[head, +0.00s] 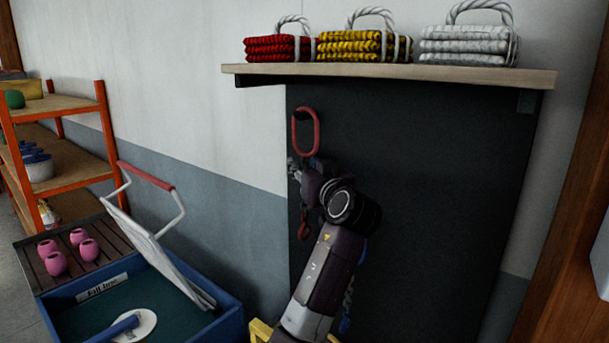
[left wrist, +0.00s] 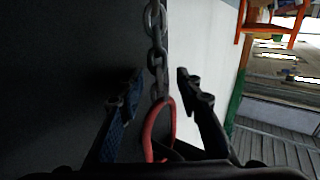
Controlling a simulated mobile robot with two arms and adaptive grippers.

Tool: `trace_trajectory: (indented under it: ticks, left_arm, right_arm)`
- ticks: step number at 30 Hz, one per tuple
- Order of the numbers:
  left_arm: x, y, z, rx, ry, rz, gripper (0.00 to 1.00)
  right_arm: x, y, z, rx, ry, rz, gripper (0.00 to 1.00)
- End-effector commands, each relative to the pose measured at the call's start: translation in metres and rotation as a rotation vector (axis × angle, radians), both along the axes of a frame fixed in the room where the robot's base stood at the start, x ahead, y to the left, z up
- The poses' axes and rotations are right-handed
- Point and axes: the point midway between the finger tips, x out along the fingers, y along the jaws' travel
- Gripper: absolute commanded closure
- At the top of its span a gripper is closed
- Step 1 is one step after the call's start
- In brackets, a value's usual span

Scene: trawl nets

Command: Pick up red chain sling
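The red chain sling hangs on a dark panel, with its red oval ring (head: 306,131) above my left gripper and a red hook (head: 304,228) below it. My left gripper (head: 297,170) is at the sling, just below the ring, and hides part of it. In the left wrist view, the grey chain (left wrist: 157,50) and a red link (left wrist: 160,130) of the sling lie between the two spread fingers (left wrist: 160,88). The fingers look open, with a gap on the right side. My right gripper is not in view.
A shelf (head: 390,71) above holds red, yellow and white rope bundles. Blue material (head: 347,310) hangs behind my arm.

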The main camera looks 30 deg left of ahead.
Motion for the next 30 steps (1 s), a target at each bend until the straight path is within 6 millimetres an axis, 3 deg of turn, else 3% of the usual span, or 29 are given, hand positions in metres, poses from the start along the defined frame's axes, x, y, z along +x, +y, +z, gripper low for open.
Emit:
trace_trajectory:
  ticks: [6,15,30]
  left_arm:
    - [0.000,0.000,-0.001,-0.001,0.001,-0.001,0.69]
    - [0.000,0.000,-0.001,-0.001,0.001,-0.001,1.00]
    - [0.000,0.000,0.002,0.003,-0.005,-0.001,1.00]
  right_arm:
    - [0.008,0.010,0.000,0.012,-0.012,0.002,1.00]
    - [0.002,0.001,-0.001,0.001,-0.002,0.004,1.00]
    - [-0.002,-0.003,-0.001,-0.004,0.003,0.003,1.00]
